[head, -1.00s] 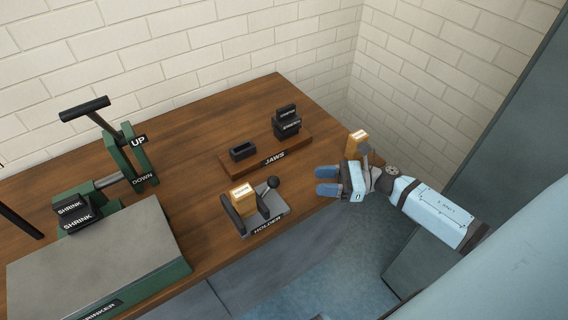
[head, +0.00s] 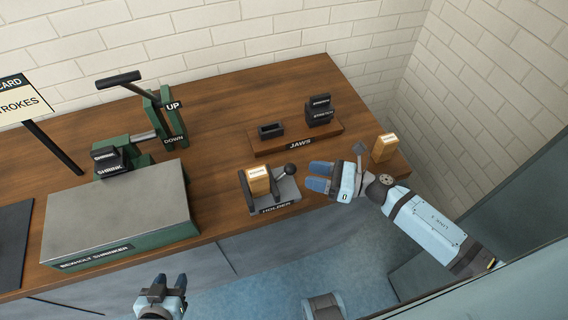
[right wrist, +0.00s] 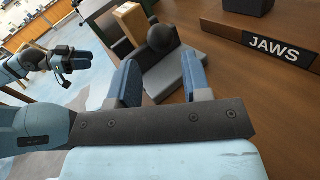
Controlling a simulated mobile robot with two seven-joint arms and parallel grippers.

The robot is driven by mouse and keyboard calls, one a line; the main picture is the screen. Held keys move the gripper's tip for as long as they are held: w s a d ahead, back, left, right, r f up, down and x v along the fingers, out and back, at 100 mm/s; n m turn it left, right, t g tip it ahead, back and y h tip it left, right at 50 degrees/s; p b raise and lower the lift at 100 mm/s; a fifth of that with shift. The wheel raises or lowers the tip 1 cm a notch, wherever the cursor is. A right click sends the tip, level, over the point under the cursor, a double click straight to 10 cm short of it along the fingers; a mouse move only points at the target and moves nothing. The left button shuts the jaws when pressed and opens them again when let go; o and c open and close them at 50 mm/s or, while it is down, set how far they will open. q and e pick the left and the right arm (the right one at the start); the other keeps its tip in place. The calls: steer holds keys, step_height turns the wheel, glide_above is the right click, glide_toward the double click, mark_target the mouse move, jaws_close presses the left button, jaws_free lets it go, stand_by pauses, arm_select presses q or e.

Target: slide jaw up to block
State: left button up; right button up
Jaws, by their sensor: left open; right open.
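The holder (head: 284,204) sits near the table's front edge, its base grey. A tan block (head: 259,182) stands upright in it, with a dark plate (head: 246,190) on its left. The dark jaw with a ball-ended lever (head: 285,174) is on its right; I cannot tell whether it touches the block. My right gripper (head: 317,177) is open and empty, just right of the holder. In the right wrist view its fingers (right wrist: 162,80) are apart, with the black ball knob (right wrist: 163,37) beyond them. My left gripper (head: 163,289) is open and empty, low in front of the table.
A JAWS rack (head: 298,140) with dark jaw pieces lies behind the holder. Another tan block (head: 384,147) stands at the table's right end, beyond my right wrist. Bare tabletop (head: 215,150) lies between shrinker and rack.

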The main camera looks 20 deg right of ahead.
mark_target(287, 168)
steer(key=p+x, duration=0.1)
steer(key=x, duration=0.6)
steer(key=shift+w+a, duration=0.15)
steer(key=shift+a, duration=0.05)
steer(key=shift+w+a, duration=0.2)
steer(key=shift+a, duration=0.15)
jaws_close()
steer(key=shift+a+f+b, duration=0.1)
steer(key=shift+f+b, duration=0.05)
steer(key=shift+b, duration=0.2)
steer(key=shift+a, duration=0.1)
jaws_free()
